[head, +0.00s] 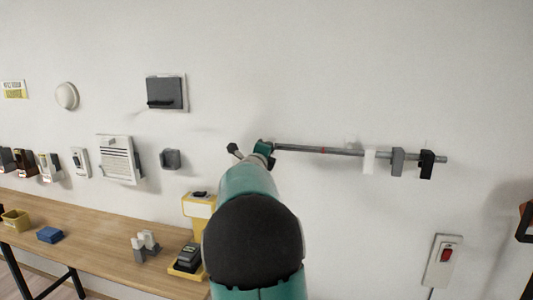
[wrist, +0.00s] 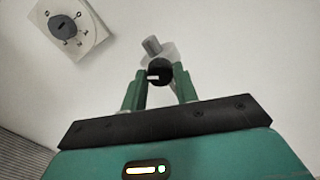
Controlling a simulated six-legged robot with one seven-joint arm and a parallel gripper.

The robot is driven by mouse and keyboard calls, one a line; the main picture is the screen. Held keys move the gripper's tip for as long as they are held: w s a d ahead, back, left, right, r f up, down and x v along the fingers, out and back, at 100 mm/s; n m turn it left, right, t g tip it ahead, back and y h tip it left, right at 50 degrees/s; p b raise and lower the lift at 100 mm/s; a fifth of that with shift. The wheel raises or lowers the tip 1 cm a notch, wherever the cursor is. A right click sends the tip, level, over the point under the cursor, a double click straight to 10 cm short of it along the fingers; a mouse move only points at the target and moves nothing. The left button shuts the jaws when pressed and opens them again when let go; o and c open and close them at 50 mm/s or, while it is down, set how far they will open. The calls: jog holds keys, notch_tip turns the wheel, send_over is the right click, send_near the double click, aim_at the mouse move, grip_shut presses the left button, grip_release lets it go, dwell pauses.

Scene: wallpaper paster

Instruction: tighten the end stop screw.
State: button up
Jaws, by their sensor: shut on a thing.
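In the head view my gripper (head: 263,149) is at the left end of a grey wall rail (head: 320,151), and my own arm hides much of that end. In the wrist view my gripper (wrist: 157,88) has its two green fingers on either side of a dark round screw head (wrist: 158,74) with a white mark, which I take for the end stop screw. The fingers are closed on it. A pale block and a grey rod end (wrist: 151,45) show behind it. A short dark-tipped piece (head: 233,149) sticks out left of the gripper in the head view.
White (head: 369,162), grey (head: 397,161) and black (head: 426,164) pieces hang on the rail's right part. A small grey box (head: 170,159) and a vented panel (head: 119,160) are on the wall at left. A wooden bench (head: 95,245) stands below. A dial (wrist: 64,26) shows in the wrist view.

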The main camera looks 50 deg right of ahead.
jog(key=o, duration=1)
jog(key=shift+c, duration=0.2)
jog(key=v, duration=1.3)
jog(key=shift+s+a, duration=0.15)
jog(key=shift+a, duration=0.2)
